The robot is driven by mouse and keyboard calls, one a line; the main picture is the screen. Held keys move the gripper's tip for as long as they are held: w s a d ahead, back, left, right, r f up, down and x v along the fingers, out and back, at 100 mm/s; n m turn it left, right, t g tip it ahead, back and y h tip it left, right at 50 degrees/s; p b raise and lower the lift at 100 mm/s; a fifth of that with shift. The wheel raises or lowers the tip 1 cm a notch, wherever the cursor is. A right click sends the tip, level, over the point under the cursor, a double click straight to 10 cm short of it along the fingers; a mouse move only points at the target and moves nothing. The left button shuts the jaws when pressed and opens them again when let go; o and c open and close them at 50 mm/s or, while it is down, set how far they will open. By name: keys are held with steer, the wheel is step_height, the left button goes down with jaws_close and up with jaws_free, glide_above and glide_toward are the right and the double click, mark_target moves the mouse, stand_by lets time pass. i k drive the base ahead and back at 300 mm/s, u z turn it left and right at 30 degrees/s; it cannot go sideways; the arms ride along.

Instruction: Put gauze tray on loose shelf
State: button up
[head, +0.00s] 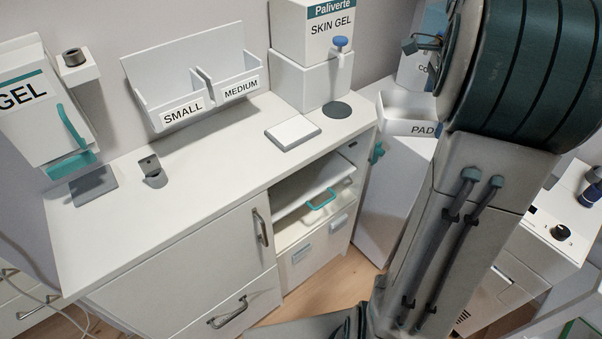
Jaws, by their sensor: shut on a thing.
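A white shelf board (303,190) with a teal handle (321,200) sits in the open bay of the white cabinet and looks like the loose shelf. It appears slanted, and its visible top is bare. I cannot make out a gauze tray in this view. My arm crosses the right side and hides much of what lies behind it. My gripper and anything in it are not in view.
The white counter (205,165) holds a SMALL/MEDIUM holder (165,85), a SKIN GEL box (310,30), a flat white block (293,132) and a dark disc (337,110). A PAD bin (403,113) stands right. Wooden floor shows below the cabinet.

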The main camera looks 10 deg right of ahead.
mark_target(315, 179)
steer(key=k, duration=1)
